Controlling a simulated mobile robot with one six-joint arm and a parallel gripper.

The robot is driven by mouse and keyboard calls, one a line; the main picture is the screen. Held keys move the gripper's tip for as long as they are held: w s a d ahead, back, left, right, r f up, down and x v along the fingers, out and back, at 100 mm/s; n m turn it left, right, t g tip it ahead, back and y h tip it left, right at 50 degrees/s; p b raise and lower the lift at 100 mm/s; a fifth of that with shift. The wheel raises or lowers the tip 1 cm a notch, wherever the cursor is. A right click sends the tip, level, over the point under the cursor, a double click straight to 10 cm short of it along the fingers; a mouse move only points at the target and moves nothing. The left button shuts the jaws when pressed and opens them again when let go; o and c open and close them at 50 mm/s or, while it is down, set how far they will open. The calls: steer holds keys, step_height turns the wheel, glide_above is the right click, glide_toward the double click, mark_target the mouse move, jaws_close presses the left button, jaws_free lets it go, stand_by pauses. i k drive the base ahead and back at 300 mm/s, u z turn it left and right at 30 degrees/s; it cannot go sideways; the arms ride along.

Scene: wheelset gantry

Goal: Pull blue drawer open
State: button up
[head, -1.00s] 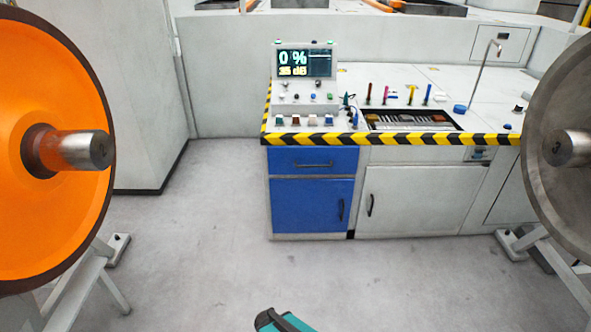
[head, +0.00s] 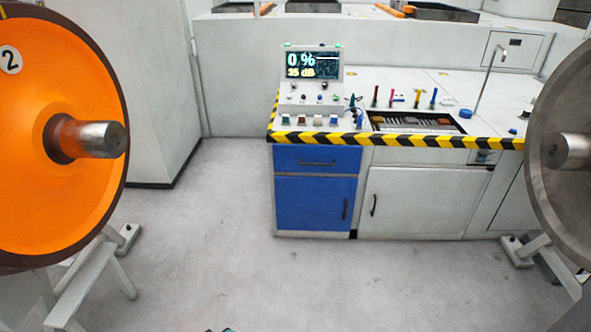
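The blue drawer (head: 290,157) is at the upper left of the workbench front, just under the striped edge. Its front sits flush with the cabinet, so it looks shut. A dark horizontal bar handle (head: 317,163) runs across its middle. A blue door (head: 305,203) with a dark upright handle (head: 345,208) is directly below it. My gripper is not in view. Only a small dark bit shows at the bottom edge, too little to identify.
An orange wheel (head: 45,190) with a protruding axle stands close on the left, a grey wheel (head: 562,200) on the right. A control panel (head: 312,92) and upright tools stand on the bench. The grey floor (head: 290,280) before the drawer is clear.

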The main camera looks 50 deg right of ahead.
mark_target(299, 158)
steer(key=u, duration=0.85)
steer(key=k, duration=1.35)
steer(key=z, duration=0.2)
steer(key=i, duration=0.55)
steer(key=z, duration=0.65)
steer(key=i, duration=1.1)
steer(key=u, duration=0.05)
